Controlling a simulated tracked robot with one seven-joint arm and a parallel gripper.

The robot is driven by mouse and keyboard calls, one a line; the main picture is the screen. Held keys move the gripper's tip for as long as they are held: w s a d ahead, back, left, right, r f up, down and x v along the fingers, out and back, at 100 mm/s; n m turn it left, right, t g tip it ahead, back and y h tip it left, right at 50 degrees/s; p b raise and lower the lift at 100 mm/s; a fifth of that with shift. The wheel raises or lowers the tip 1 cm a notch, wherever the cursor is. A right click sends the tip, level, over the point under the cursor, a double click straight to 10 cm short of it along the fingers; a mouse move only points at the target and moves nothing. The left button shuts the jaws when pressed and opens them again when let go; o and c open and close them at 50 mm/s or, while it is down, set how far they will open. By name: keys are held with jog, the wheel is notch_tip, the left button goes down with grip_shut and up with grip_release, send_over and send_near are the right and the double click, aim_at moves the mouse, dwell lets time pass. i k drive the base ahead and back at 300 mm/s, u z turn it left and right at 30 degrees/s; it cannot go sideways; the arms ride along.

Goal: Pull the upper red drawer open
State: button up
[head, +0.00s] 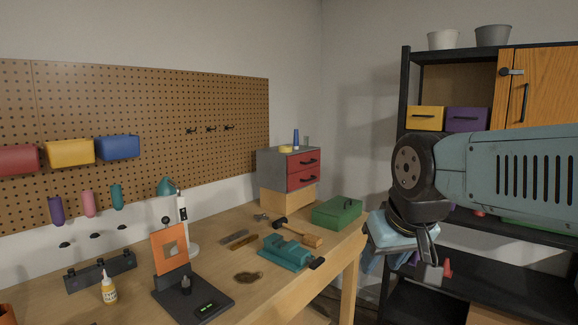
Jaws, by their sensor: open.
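A grey cabinet (272,167) with two red drawers stands on a wooden block at the far right end of the workbench. The upper red drawer (296,163) and the lower red drawer (296,180) each have a dark handle and look closed. My gripper (430,262) hangs at the right, in front of the black shelf, well apart from the cabinet and nearer to me. It is open, and no object shows between its fingers. Part of it is hidden behind my arm.
The wooden workbench (225,262) holds a green toolbox (337,212), a teal vise (287,252), a mallet (300,236) and an orange-framed stand (170,250). A black shelf (405,80) with bins stands at the right. A pegboard (200,95) covers the left wall.

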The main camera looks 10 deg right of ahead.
aim_at(299, 161)
jog(key=k, duration=0.6)
jog(key=z, duration=0.2)
jog(key=i, duration=0.9)
jog(key=u, duration=0.15)
jog(key=k, duration=0.6)
jog(key=z, duration=0.6)
jog(key=i, duration=1.6)
jog(key=u, duration=0.3)
